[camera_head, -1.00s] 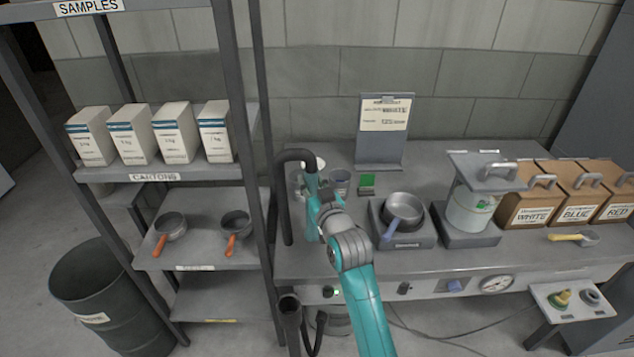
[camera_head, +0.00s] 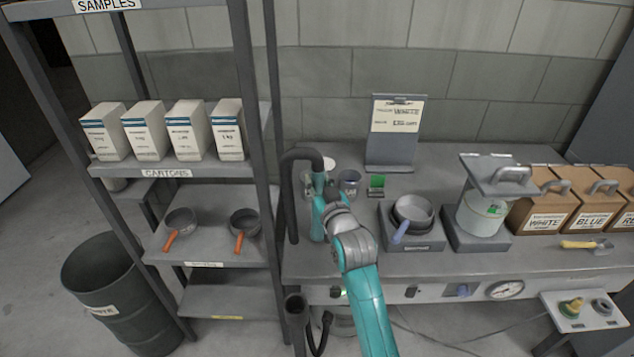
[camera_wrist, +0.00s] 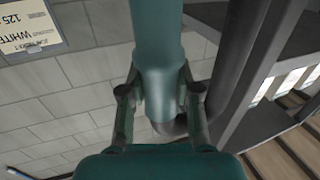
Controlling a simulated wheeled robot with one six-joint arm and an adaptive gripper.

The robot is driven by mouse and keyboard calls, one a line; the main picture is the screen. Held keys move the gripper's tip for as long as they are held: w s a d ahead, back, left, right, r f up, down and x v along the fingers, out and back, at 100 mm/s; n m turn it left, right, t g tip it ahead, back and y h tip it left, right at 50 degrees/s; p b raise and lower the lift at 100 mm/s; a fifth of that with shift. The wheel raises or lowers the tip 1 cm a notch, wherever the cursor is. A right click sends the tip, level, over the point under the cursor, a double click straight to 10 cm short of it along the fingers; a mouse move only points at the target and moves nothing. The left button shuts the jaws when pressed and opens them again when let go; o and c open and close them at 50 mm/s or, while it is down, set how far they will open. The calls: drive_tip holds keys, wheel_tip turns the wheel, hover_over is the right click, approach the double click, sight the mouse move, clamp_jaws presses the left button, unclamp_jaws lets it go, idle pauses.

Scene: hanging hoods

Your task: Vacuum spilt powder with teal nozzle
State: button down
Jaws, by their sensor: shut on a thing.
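The teal nozzle (camera_head: 317,228) stands about upright over the left end of the bench, its top joined to a dark curved hose (camera_head: 289,200). My gripper (camera_head: 323,200) is shut on it. In the wrist view the nozzle (camera_wrist: 160,35) runs between the two fingers of my gripper (camera_wrist: 160,100), with the hose (camera_wrist: 245,60) behind. A white round patch (camera_head: 327,163) shows behind the nozzle; I cannot tell whether it is powder or a dish. The nozzle's mouth and the bench under it are partly hidden by my arm.
A grey cup (camera_head: 349,182) and a green block (camera_head: 377,183) stand close right of the nozzle. Farther right are pans (camera_head: 411,213) on a scale and a lidded canister (camera_head: 481,215). A shelf rack (camera_head: 262,130) stands close on the left.

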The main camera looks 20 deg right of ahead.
drive_tip(key=w+d, duration=0.2)
drive_tip(key=d, duration=0.3)
drive_tip(key=shift+w+d, duration=0.25)
drive_tip(key=shift+w, duration=0.15)
idle(0.5)
idle(0.4)
idle(0.5)
wheel_tip(320, 180, up, 7)
idle(0.8)
idle(0.8)
